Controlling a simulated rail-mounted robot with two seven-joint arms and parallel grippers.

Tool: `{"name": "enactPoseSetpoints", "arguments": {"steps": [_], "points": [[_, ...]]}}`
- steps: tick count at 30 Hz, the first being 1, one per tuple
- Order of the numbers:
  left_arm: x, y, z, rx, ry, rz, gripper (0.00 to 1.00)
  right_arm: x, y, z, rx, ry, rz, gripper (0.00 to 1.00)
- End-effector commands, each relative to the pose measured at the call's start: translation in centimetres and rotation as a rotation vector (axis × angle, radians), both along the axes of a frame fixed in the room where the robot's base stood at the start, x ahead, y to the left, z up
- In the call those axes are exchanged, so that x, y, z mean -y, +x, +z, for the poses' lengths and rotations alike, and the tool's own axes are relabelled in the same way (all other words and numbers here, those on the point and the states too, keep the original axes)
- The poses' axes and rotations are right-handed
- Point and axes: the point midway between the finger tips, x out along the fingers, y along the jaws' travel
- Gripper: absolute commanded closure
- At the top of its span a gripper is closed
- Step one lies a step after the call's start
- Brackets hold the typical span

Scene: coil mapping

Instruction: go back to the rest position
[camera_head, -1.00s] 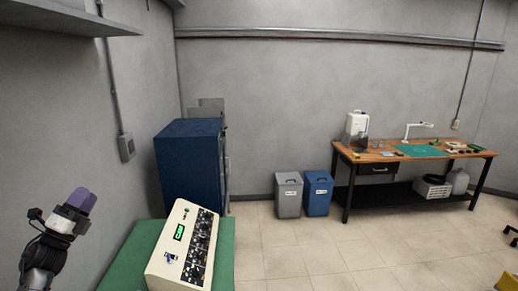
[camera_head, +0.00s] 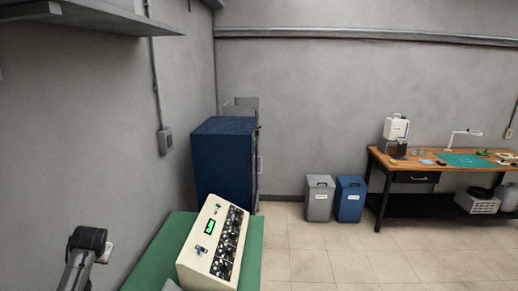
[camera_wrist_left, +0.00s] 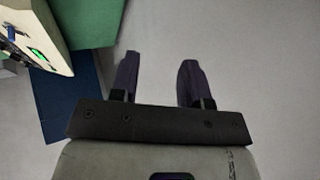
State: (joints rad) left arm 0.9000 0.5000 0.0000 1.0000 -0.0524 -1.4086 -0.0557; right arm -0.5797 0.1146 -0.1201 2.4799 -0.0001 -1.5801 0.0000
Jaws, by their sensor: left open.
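My left gripper (camera_wrist_left: 158,80) shows in the left wrist view with two dark purple fingers apart and nothing between them. It points toward the bare grey wall. In the head view only a dark part of my left arm shows at the lower left, and the fingers are not visible there. A cream control box (camera_head: 213,243) with a green display and several knobs sits on a green-topped table (camera_head: 156,257). The box also shows at the upper left of the left wrist view (camera_wrist_left: 50,52), apart from the fingers. My right gripper is not in view.
A blue cabinet (camera_head: 223,163) stands behind the green table. Grey (camera_head: 319,199) and blue (camera_head: 350,200) bins stand by the back wall. A wooden workbench (camera_head: 401,163) is at the right. A wall shelf (camera_head: 80,17) overhangs the upper left. The tiled floor is open at centre right.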

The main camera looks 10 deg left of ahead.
Motion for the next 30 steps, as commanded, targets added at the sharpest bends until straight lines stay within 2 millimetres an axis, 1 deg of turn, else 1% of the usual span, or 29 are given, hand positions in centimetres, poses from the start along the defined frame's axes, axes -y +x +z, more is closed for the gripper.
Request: {"name": "enactPoseSetpoints", "arguments": {"steps": [4,6,11,14,17,18,20,21,23,24,26,27,29,30], "points": [[1.4,-2.1,-1.5,-0.108,-0.129,0.082,0.57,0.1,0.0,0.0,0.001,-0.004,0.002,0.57],[2.9,-2.6,-3.5,-0.127,-0.12,0.059,0.57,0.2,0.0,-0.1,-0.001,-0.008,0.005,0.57],[6.2,-4.0,-7.3,-0.146,-0.09,-0.01,0.57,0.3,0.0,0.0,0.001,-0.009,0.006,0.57],[8.7,-5.4,-10.0,-0.16,-0.076,-0.059,0.57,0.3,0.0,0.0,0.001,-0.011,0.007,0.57],[11.8,-7.6,-13.1,-0.175,-0.069,-0.118,0.57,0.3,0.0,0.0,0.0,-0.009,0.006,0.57],[13.3,-8.7,-14.5,-0.182,-0.07,-0.146,0.57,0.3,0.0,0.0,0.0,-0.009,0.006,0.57],[15.6,-10.9,-16.6,-0.192,-0.072,-0.19,0.57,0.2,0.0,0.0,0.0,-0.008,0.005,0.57],[17.3,-12.5,-17.9,-0.198,-0.078,-0.219,0.57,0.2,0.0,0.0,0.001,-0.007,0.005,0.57],[19.7,-15.1,-19.6,-0.205,-0.089,-0.262,0.57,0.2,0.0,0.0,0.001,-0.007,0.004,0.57],[21.3,-16.9,-20.6,-0.209,-0.1,-0.289,0.57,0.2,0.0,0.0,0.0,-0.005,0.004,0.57],[23.6,-19.8,-21.8,-0.214,-0.119,-0.327,0.57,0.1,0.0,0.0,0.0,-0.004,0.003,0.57],[25.0,-21.9,-22.4,-0.216,-0.133,-0.35,0.57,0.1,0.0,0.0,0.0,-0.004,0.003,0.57],[27.2,-25.0,-23.1,-0.218,-0.159,-0.382,0.57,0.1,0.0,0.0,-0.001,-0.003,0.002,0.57],[28.5,-27.1,-23.4,-0.219,-0.177,-0.401,0.57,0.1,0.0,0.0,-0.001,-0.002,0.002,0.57]]}}
